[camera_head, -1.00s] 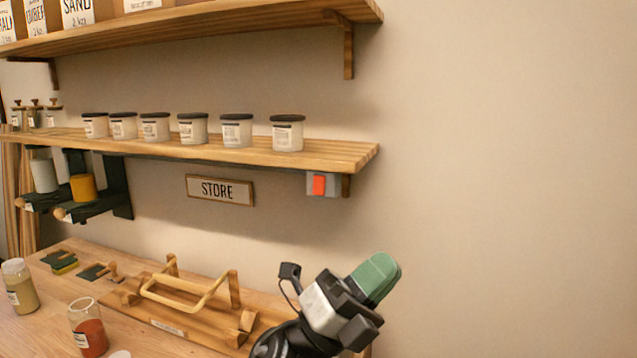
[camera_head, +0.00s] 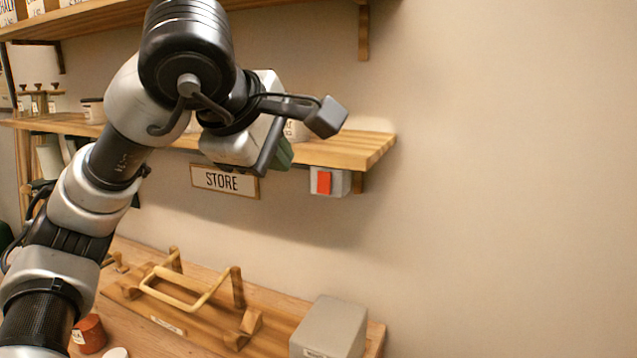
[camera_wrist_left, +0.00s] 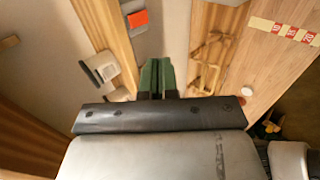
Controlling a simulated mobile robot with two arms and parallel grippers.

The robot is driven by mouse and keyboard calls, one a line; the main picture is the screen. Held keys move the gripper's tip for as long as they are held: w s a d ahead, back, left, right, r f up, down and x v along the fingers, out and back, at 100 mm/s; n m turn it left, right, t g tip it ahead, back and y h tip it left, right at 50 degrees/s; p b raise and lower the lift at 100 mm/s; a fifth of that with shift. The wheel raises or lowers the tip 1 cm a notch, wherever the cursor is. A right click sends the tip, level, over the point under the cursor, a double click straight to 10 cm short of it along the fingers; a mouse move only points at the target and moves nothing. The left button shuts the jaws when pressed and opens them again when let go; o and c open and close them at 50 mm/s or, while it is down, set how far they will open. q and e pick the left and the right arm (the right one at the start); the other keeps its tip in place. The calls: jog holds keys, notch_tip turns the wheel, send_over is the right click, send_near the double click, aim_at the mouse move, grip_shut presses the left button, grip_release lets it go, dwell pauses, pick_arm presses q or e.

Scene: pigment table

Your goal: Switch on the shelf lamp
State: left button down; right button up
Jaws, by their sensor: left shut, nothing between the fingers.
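The shelf lamp's switch (camera_head: 324,183) is a grey box with an orange-red rocker, under the right end of the lower shelf (camera_head: 350,150). It also shows at the top of the left wrist view (camera_wrist_left: 138,18). I cannot make out the lamp itself. My left gripper (camera_head: 285,155) is up at the lower shelf, left of the switch and apart from it. Its green fingers are mostly hidden behind the wrist in the head view. In the left wrist view the fingers (camera_wrist_left: 157,75) are shut together and empty, pointing towards the switch side. My right gripper is not in view.
A STORE sign (camera_head: 224,181) hangs on the wall close below my left gripper. My arm hides most jars on the lower shelf. A wooden rack with a handle (camera_head: 185,295) and a grey box (camera_head: 330,328) stand on the table. The wall right of the switch is clear.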

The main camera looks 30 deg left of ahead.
pick_arm(q)
jog(key=shift+d, duration=0.1)
jog(key=shift+w+f, duration=0.15)
send_near(322, 193)
notch_tip(322, 193, down, 3)
jog(key=w+p, duration=0.1)
jog(key=w+f+p, duration=0.1)
jog(key=w, duration=0.3)
jog(key=shift+f+p, duration=0.3)
jog(key=shift+p, duration=0.1)
